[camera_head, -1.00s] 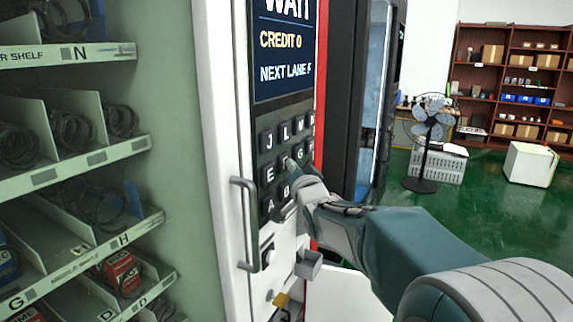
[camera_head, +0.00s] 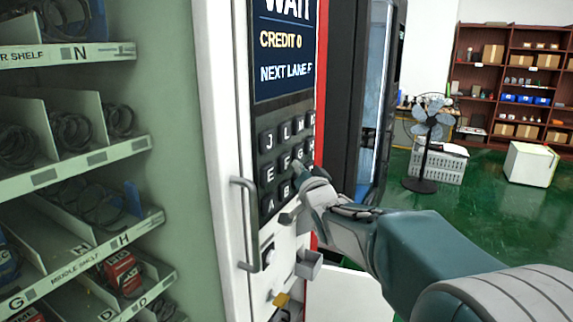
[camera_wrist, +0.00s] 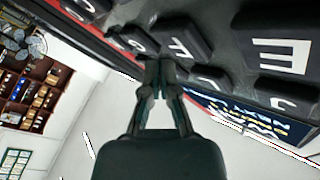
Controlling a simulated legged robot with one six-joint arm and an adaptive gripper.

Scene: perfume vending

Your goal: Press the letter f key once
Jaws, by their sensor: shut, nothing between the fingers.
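The letter F key (camera_head: 284,163) is a dark square key with a white F, in the keypad's middle row between the E key (camera_head: 268,174) and the G key (camera_head: 298,152). My gripper (camera_head: 299,169) is shut and empty, with its tips just right of the F key and below the G key. In the wrist view the shut fingertips (camera_wrist: 160,66) overlap the edge of the keys near the F key (camera_wrist: 181,40). I cannot tell whether they touch a key. The F key does not look visibly sunk.
The screen (camera_head: 285,45) above the keypad shows WAIT, CREDIT 0 and lane F. A vertical handle (camera_head: 247,225) stands left of the keypad. A small grey tray (camera_head: 308,265) juts out below. Stocked shelves (camera_head: 80,175) fill the left. A fan (camera_head: 428,130) stands farther back.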

